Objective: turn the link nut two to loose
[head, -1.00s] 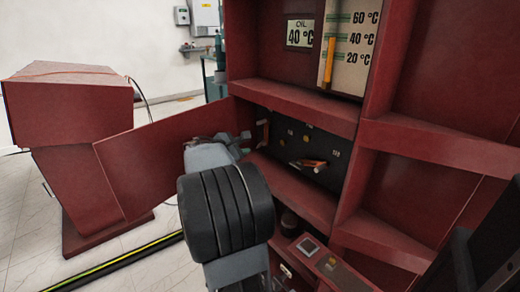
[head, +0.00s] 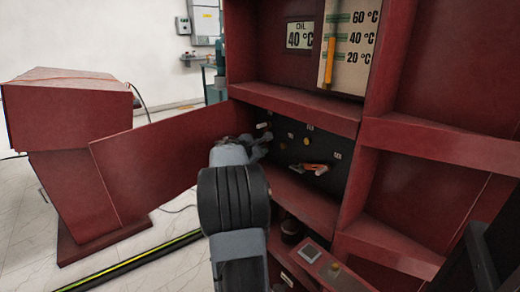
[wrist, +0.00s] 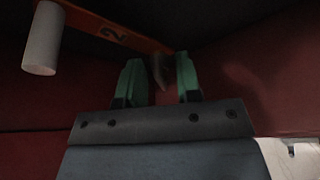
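In the wrist view, an orange link bar (wrist: 110,32) marked "2" runs across the top, with a pale grey cylinder (wrist: 42,40) hanging at its left end. My gripper (wrist: 160,72) has two green fingers standing apart just below the bar's right end. A small dark brownish piece (wrist: 159,70) shows between the fingers, near the left one; it is too dim to tell whether it is the link nut. I see no clear contact. In the head view, my gripper (head: 264,144) is at the left of the black panel (head: 325,152), and my arm hides the link there.
An orange-handled link (head: 314,167) sits at the panel's right. An open red door (head: 165,165) stands left of my arm. Red cabinet walls and a shelf edge (head: 305,105) close in around the panel. A small control box (head: 312,250) lies below.

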